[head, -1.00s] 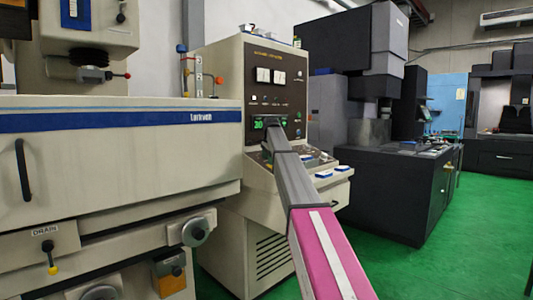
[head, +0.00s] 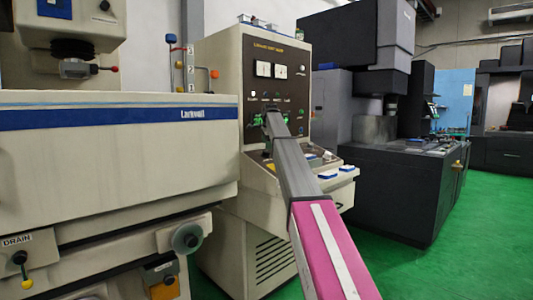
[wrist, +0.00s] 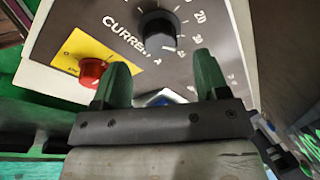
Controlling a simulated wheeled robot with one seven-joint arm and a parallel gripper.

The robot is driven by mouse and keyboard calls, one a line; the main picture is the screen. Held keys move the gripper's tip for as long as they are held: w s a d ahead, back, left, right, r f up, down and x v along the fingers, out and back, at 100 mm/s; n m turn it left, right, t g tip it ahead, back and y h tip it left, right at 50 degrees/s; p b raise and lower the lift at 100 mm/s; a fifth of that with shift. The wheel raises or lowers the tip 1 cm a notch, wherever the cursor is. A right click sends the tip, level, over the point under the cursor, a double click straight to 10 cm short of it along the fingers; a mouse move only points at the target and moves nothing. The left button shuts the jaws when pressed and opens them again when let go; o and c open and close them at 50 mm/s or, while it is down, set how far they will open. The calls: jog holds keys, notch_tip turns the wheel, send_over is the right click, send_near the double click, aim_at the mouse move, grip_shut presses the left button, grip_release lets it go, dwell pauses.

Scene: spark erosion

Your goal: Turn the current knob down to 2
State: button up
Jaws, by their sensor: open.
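The current knob (wrist: 157,28) is black and round, on a dark panel, with the word CURRENT (wrist: 125,35) and a numbered dial around it in the wrist view. The numeral 20 shows to its right; I cannot make out clearly where its pointer stands. My gripper (wrist: 160,62) has two green fingers spread apart, with nothing between them. In the picture the knob lies just above the gap between the fingertips, apart from them. In the head view my arm reaches to the control panel (head: 290,90), and the knob cannot be made out there.
A red button (wrist: 92,70) on a yellow plate (wrist: 78,50) sits beside the left finger. The beige control cabinet (head: 215,75) has a sloping desk with blue items (head: 327,175). A beige machine (head: 100,150) stands left, a dark machine (head: 400,190) right. Green floor (head: 470,235) is open at right.

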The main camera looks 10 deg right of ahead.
aim_at(266, 151)
jog(key=x, duration=0.5)
jog(key=shift+f, duration=0.15)
jog(key=c, duration=0.9)
jog(key=shift+c, duration=0.2)
